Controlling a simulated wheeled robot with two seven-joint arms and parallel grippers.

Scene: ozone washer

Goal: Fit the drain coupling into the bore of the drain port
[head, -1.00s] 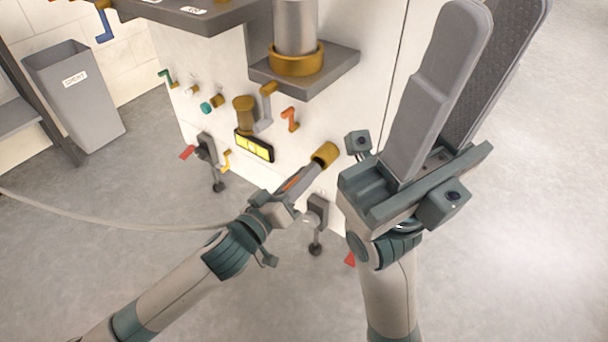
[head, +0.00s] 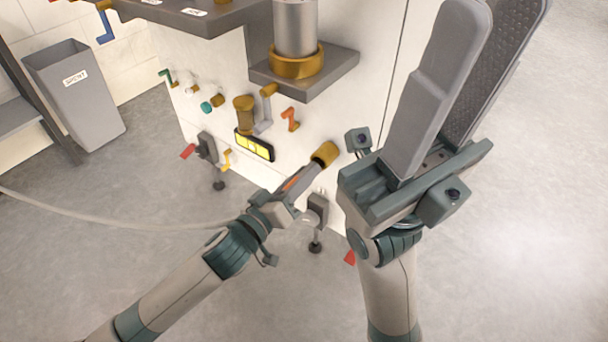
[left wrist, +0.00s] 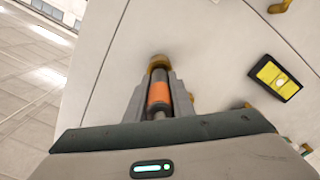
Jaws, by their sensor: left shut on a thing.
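My left gripper (head: 305,182) is shut on the drain coupling (head: 294,181), a dark grey cylinder with an orange band. In the left wrist view, the coupling (left wrist: 159,97) lies between the grey fingers and points away from my wrist. A brass cylinder (head: 325,153), apparently the drain port, is at the coupling's far end, low on the white washer panel. It also shows in the left wrist view (left wrist: 158,62). The bore is hidden, so I cannot tell whether the tip is inside it. My right gripper (head: 463,85) is open and empty, with its large fingers raised at the right.
A grey hose (head: 110,219) runs from the left toward my left gripper. The white panel carries a yellow display (head: 254,146), an orange handle (head: 290,119) and a brass fitting (head: 244,110). A grey bin (head: 75,95) stands at the left. The floor at right is clear.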

